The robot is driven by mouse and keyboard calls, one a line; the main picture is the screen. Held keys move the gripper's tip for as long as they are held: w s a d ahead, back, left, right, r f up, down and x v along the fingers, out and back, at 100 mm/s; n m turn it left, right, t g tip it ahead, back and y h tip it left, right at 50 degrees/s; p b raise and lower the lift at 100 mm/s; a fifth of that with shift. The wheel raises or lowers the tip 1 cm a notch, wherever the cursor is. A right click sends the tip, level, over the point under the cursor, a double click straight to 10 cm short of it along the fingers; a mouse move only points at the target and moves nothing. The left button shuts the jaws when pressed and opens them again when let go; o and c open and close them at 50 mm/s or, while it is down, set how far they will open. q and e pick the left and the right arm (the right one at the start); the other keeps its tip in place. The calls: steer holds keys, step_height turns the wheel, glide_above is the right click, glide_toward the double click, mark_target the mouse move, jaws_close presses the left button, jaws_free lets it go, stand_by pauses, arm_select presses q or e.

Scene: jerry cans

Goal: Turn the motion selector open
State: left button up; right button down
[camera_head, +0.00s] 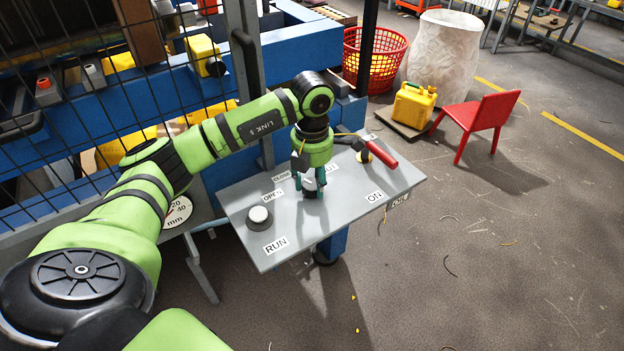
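The grey control panel (330,222) stands in the middle of the head view. Labels reading CLOSE (281,177) and OPEN (272,195) sit on its upper left part, beside my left gripper (309,188). The gripper points down at the panel just right of these labels, with its green fingers at panel height. The motion selector is largely hidden behind the fingers, so its angle cannot be read. I cannot tell whether the fingers touch or grip it. My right gripper is not in view.
The panel also carries a round white button (258,215) near RUN and a red-handled lever (382,154) above ON. A wire fence (100,75) stands at left. A yellow jerry can (414,104) and red chair (480,119) stand behind right. The right floor is mostly clear.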

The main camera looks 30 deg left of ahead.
arm_select(q)
steer(key=shift+s, duration=0.1)
steer(key=shift+f+n, duration=0.1)
steer(key=shift+n, duration=0.2)
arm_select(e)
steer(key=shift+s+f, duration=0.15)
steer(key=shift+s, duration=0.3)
arm_select(q)
steer(key=n+b, duration=0.1)
steer(key=n, duration=0.2)
steer(key=shift+d+f+n, duration=0.1)
steer(key=shift+n, duration=2)
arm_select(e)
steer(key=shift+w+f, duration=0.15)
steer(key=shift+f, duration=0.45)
arm_select(q)
steer(key=shift+s, duration=0.1)
steer(key=o, duration=1.1)
